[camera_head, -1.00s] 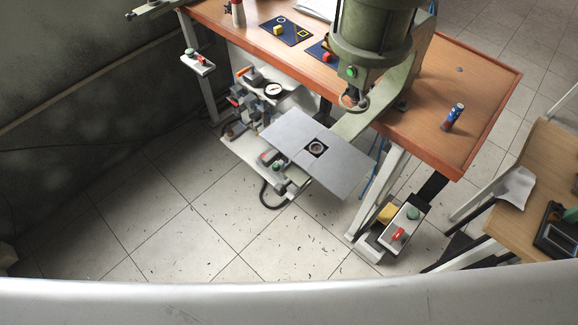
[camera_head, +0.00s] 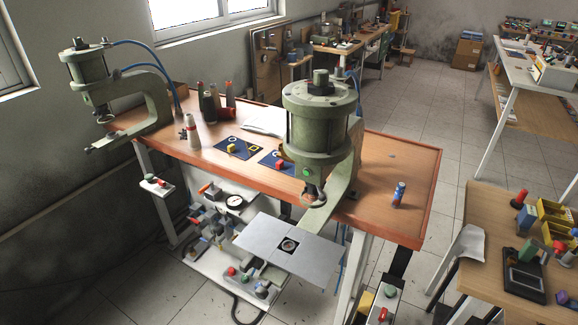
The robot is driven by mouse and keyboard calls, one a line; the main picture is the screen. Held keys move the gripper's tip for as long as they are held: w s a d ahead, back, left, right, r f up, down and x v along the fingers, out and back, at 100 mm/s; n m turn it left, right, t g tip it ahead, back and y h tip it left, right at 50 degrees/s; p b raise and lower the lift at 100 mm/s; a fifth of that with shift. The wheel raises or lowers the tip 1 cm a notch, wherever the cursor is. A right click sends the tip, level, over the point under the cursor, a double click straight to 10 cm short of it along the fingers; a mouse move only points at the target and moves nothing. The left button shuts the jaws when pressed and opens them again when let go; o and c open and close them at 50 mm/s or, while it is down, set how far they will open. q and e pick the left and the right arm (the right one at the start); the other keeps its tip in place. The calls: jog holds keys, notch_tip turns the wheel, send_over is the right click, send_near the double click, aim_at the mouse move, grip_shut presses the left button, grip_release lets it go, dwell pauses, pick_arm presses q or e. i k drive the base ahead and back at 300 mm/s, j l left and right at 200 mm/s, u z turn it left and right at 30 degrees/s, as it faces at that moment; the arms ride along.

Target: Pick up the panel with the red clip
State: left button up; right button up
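Two dark blue panels lie flat on the orange-brown workbench (camera_head: 376,211) in the head view. The panel with the red clip (camera_head: 268,160) lies just left of the near press, which hides its right part. Its red clip (camera_head: 280,165) looks like a small red block standing on it. The other panel (camera_head: 241,143) lies to its left and carries a yellow clip (camera_head: 231,148), with a yellow square outline on its surface. Neither of my grippers is in view.
The green press (camera_head: 322,120) stands right beside the red-clip panel, with a grey plate (camera_head: 290,250) jutting out in front. A second press (camera_head: 112,90) stands at the far left. Several bottles (camera_head: 215,105), a white sheet (camera_head: 263,120) and a blue can (camera_head: 399,194) are on the bench.

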aim_at(270, 160)
jog(key=z, duration=0.45)
jog(key=i+j+z, duration=0.1)
jog(key=j+z, duration=0.2)
jog(key=z, duration=0.2)
jog(key=j+z, duration=0.3)
jog(key=z, duration=0.15)
jog(key=j+z, duration=0.35)
jog(key=z, duration=0.15)
jog(key=j+z, duration=0.3)
jog(key=z, duration=0.2)
